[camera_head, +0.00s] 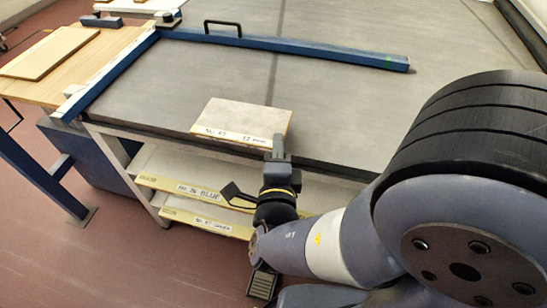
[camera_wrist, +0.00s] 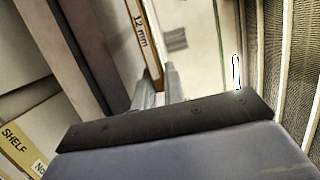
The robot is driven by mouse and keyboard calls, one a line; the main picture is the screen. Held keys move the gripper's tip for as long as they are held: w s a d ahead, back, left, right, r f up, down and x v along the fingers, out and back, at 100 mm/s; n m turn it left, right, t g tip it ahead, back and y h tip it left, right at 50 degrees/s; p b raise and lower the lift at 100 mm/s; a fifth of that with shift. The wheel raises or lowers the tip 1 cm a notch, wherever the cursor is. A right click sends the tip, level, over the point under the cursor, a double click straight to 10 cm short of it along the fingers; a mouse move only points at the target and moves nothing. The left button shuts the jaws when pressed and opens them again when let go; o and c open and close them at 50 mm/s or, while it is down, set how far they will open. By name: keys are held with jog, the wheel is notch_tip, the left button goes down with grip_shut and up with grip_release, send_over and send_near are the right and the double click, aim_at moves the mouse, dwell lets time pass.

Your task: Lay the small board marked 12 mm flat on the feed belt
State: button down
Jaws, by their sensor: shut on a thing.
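The small pale board (camera_head: 245,116) has a front-edge label reading 12 mm. In the head view it is over the front part of the grey feed belt (camera_head: 340,110), its broad face up and looking roughly level. I cannot tell whether it touches the belt or hangs just above it. My gripper (camera_head: 277,147) is shut on its front edge, near the right corner. In the wrist view the board's labelled edge (camera_wrist: 146,38) runs down between the two fingers of my gripper (camera_wrist: 158,88). The belt under the board is hidden.
A blue bar (camera_head: 300,50) with a black handle (camera_head: 223,27) crosses the belt behind the board. Another blue rail (camera_head: 105,75) runs along the left. Shelves with labelled yellow edges (camera_head: 186,188) sit below the belt. A wooden table (camera_head: 45,88) stands left. Belt right of the board is clear.

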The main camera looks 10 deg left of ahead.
jog(key=shift+f+b, duration=0.8)
jog(key=shift+f, duration=1.4)
jog(key=shift+f, duration=0.1)
jog(key=c, duration=1.5)
grip_release()
jog(key=s+d, duration=0.2)
jog(key=s, duration=0.9)
jog(key=shift+s+p, duration=0.35)
jog(key=shift+s, duration=0.05)
